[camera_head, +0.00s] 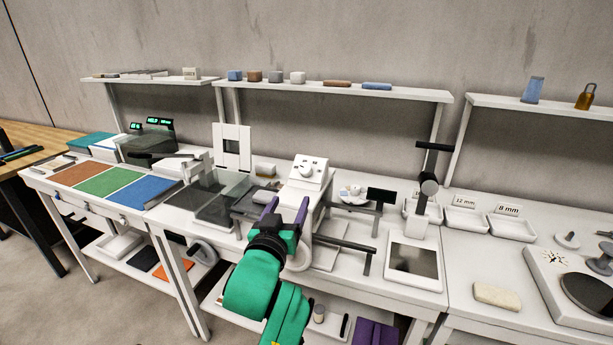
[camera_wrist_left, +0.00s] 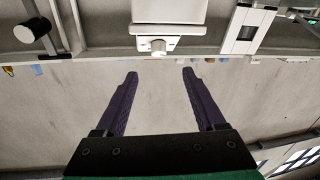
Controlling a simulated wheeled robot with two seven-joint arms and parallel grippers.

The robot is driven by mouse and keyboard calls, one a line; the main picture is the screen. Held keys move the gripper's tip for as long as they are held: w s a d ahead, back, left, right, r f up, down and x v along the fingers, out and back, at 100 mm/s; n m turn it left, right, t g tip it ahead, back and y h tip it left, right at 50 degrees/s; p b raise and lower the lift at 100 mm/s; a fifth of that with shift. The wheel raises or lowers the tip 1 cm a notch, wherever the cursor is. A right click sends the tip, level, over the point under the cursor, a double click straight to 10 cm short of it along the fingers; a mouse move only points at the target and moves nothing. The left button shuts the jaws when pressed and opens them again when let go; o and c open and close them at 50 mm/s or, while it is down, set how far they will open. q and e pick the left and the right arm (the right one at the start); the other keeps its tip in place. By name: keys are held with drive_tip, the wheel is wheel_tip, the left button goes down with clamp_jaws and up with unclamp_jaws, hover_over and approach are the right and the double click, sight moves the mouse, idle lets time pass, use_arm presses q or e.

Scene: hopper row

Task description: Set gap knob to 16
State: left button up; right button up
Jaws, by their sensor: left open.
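A white box (camera_head: 312,181) with a sloped face stands on the middle bench. A round white knob (camera_head: 306,171) sits on that face, with small dark marks around it that are too small to read. The knob also shows in the left wrist view (camera_wrist_left: 158,47), upside down, ahead of the fingers. My left gripper (camera_head: 288,208) is in front of and below the knob in the head view. Its two purple fingers (camera_wrist_left: 160,75) are apart with nothing between them, and they do not touch the knob. My right gripper is not in view.
A white frame panel (camera_head: 232,132) and a dark translucent cover (camera_head: 205,190) stand left of the box. Dark-ended bars (camera_head: 340,243) and a screen stand (camera_head: 414,262) are to the right. A shelf (camera_head: 345,91) runs above.

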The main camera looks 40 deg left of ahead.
sight(304, 173)
use_arm(q)
drive_tip(key=x, duration=0.8)
drive_tip(key=p+x, duration=0.1)
drive_tip(key=x, duration=0.3)
drive_tip(key=shift+w+a+r, duration=0.1)
drive_tip(key=shift+w+r, duration=0.15)
drive_tip(key=shift+w, duration=0.15)
drive_tip(key=shift+w+a, duration=0.1)
drive_tip(key=shift+w, duration=0.2)
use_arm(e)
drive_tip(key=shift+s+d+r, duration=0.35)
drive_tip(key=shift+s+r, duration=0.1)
